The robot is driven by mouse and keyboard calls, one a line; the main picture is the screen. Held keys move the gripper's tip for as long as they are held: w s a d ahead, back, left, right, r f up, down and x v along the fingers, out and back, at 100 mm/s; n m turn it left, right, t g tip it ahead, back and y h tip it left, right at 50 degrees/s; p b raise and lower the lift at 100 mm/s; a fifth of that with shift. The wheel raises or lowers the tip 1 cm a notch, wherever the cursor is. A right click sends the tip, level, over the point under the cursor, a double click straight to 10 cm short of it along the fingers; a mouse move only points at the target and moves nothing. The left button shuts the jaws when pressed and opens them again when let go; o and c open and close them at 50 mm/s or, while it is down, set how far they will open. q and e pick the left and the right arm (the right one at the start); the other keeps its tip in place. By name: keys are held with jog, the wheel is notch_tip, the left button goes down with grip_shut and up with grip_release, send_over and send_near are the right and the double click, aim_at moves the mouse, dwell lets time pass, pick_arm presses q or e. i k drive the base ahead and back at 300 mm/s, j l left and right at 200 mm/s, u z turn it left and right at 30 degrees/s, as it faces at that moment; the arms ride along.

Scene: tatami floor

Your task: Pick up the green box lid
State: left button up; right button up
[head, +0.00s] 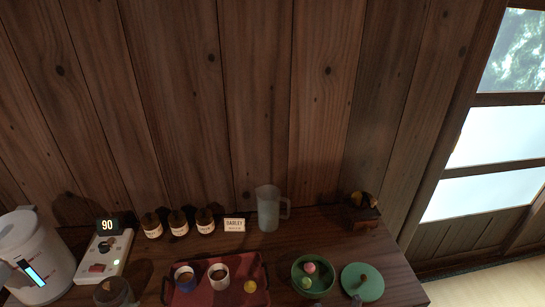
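The green box lid (362,281) is a round, flat green disc with a small brown knob on top. It lies on the dark wooden table at the lower right of the head view. Just left of it stands the round green box (296,275), open, with a pink ball (309,267) and a yellow-green ball (307,282) inside. Neither gripper can be made out. Small greyish shapes at the bottom edge, below the box and the lid, are too cut off to identify.
A red tray (262,293) holds a blue cup (185,278), a white cup (219,277) and a yellow item (250,286). A jug (268,209), a sign (234,225) and brown jars (178,223) stand behind. A kettle (38,252) and a scale (104,262) stand left.

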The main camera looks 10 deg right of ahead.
aim_at(363, 278)
jog(key=k+j+z, duration=0.1)
jog(key=z, duration=0.4)
jog(key=k+z, duration=0.3)
jog(key=z, duration=0.2)
